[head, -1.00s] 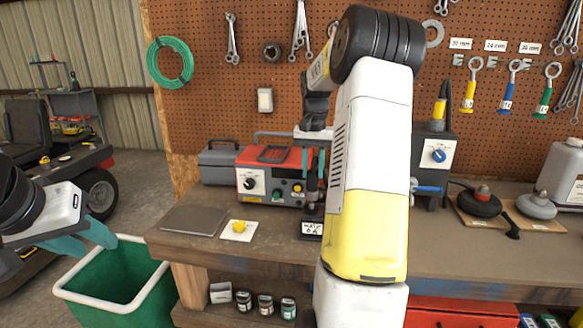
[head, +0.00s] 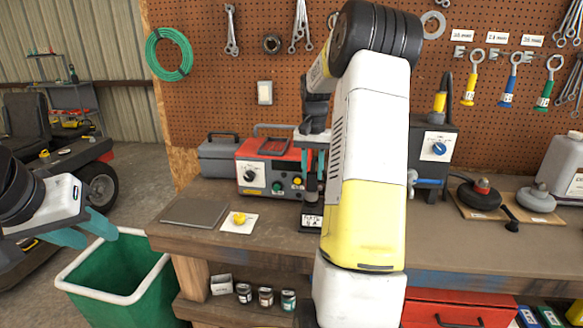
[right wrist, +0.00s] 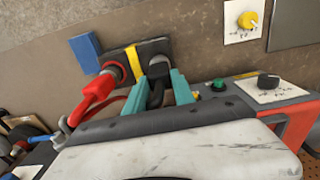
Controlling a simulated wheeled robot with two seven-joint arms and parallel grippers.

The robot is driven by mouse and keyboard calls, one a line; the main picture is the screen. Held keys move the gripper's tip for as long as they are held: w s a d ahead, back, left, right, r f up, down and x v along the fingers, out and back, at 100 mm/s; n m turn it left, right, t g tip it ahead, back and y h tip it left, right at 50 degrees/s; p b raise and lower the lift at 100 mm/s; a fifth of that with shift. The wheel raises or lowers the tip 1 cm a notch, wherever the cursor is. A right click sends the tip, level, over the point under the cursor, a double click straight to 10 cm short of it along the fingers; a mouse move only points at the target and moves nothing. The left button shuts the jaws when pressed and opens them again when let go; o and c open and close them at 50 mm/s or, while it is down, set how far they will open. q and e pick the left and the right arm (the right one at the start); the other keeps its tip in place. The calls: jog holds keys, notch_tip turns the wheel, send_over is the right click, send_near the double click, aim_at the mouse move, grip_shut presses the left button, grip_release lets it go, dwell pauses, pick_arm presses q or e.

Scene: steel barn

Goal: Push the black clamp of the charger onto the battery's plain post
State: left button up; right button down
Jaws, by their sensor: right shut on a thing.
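The black clamp (right wrist: 158,68) is between the teal fingers of my right gripper (right wrist: 163,88) in the right wrist view, at the top of the dark battery (right wrist: 135,52) with a yellow strap. A red clamp (right wrist: 92,98) is at the other, red-ringed post. My left gripper (head: 102,238) is open and empty at the left.
A grey flat plate (head: 194,212) and a yellow knob on a white card (head: 239,222) lie at the bench front. A blue block (right wrist: 85,52) is near the battery. A green bin (head: 115,285) stands below my left gripper. The bench front is mostly clear.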

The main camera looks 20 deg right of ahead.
jog(key=shift+f, duration=0.45)
jog(key=c, duration=1)
grip_release()
jog(key=shift+o, duration=0.2)
jog(key=shift+r, duration=3.95)
jog(key=shift+r, duration=2.5)
